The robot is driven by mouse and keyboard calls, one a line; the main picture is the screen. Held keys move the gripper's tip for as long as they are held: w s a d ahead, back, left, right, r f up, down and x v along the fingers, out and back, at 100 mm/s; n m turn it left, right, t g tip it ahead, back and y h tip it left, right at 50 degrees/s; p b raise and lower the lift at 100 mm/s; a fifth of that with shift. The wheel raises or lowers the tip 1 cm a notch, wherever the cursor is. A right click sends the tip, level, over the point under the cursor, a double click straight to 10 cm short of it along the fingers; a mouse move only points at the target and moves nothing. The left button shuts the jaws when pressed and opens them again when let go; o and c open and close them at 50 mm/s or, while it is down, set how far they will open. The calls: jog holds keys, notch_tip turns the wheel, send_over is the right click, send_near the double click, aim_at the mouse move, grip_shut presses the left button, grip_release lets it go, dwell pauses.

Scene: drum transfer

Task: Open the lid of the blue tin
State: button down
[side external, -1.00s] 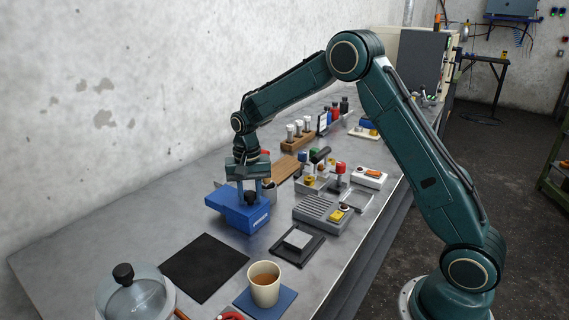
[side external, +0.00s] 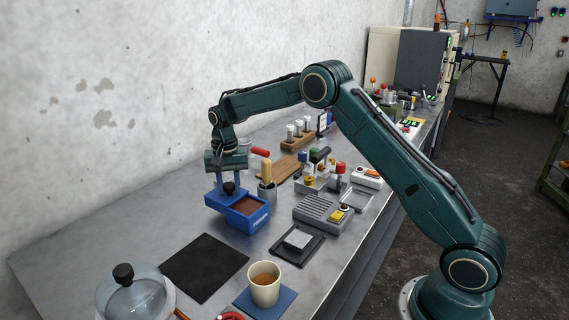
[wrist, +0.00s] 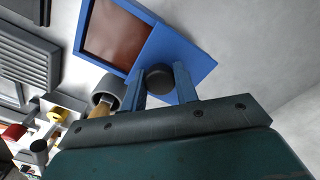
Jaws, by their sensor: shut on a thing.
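The blue tin (side external: 257,222) stands on the grey bench, and its front part is uncovered, showing a brown inside. Its blue lid (side external: 214,198) is shifted back toward the wall and still covers the rear part. In the wrist view the brown inside (wrist: 115,35) and the flat blue lid (wrist: 185,50) show side by side. My gripper (side external: 230,187) is shut on the black knob of the lid; the knob (wrist: 160,77) sits between the two blue fingers in the wrist view. The lid's far underside is hidden.
A black mat (side external: 205,266), a mug of tea (side external: 264,285) and a glass-lidded pot (side external: 135,295) are nearer the camera. A grey slotted box (side external: 318,210) is at right. Bare bench lies left of the tin.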

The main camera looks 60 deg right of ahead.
aim_at(229, 184)
jog(key=c, duration=1.1)
grip_release()
jog(key=shift+o, duration=0.2)
jog(key=shift+r, duration=0.15)
notch_tip(229, 184, up, 14)
jog(key=shift+f, duration=0.2)
